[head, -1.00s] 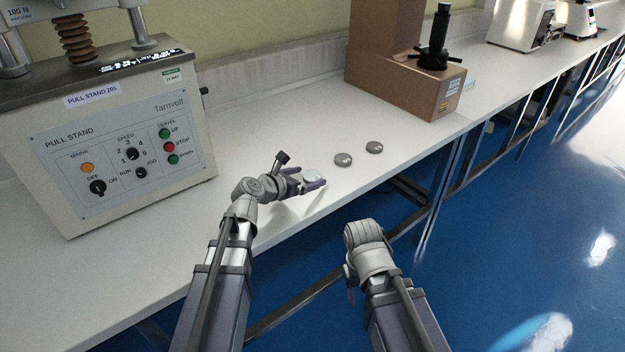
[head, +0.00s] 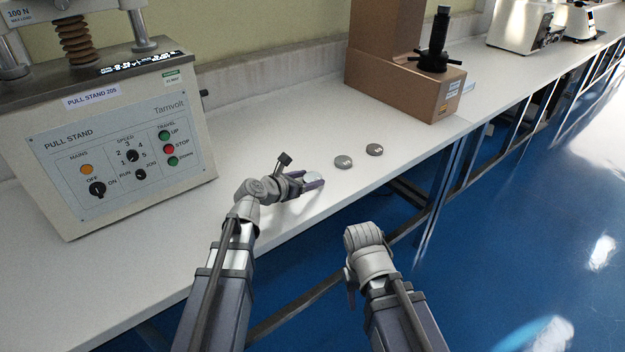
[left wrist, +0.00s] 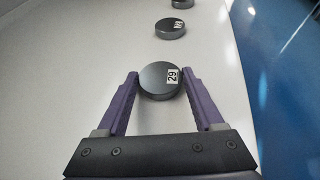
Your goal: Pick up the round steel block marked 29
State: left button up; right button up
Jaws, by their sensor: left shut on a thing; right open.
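The round steel block marked 29 (left wrist: 158,82) is between the two purple fingers of my left gripper (left wrist: 160,84) in the left wrist view, its label facing up. I cannot tell whether the block touches the bench. My right gripper (head: 351,298) is mostly hidden behind its own wrist, past the bench's front edge.
Two other round blocks, one nearer (head: 343,162) and one farther (head: 374,150), lie to the right on the white bench (head: 290,110). A pull stand (head: 110,130) stands at left. A brown tester (head: 405,85) stands behind the blocks. Blue floor lies beyond the bench's front edge.

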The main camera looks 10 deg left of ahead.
pick_arm(q)
grip_shut()
